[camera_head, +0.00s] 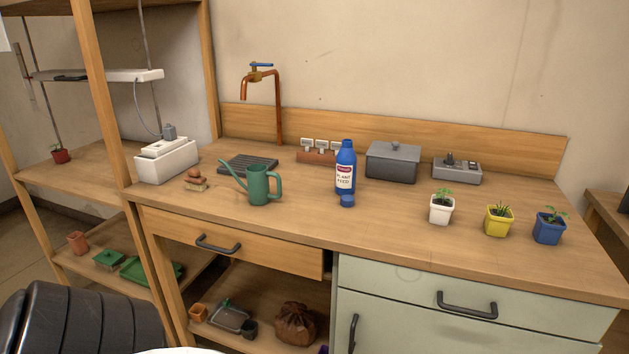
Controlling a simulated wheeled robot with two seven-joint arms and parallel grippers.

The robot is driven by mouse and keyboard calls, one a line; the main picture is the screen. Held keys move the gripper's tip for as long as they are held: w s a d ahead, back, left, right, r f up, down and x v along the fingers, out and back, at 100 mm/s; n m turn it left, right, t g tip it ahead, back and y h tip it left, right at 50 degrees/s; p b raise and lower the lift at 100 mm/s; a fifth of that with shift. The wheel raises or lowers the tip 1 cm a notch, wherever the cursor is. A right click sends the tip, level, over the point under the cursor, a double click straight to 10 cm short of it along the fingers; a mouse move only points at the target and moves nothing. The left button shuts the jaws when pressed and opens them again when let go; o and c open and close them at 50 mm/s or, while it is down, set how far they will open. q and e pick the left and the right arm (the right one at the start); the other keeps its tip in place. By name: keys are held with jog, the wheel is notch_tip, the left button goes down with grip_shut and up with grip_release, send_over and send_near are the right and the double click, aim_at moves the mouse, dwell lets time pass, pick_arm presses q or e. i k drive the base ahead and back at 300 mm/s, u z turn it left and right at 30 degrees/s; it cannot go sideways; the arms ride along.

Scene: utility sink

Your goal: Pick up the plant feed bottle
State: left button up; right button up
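The plant feed bottle (346,171) is blue with a white and red label reading "PLANT FEED". It stands upright on the wooden counter (330,222), near the middle. A small blue cap-like piece (347,200) sits on the counter just in front of it. Neither of my grippers is in view. A dark, rounded, ribbed shape fills the lower left corner, and I cannot tell exactly what it is.
A green watering can (260,185) stands left of the bottle. A grey lidded box (392,163) is behind it to the right. Potted seedlings in white (441,209), yellow (498,221) and blue (548,228) pots stand right. A copper tap (278,105) rises behind. The counter's front middle is clear.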

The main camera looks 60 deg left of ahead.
aim_at(346, 162)
jog(key=k, duration=0.2)
jog(key=u, duration=1.4)
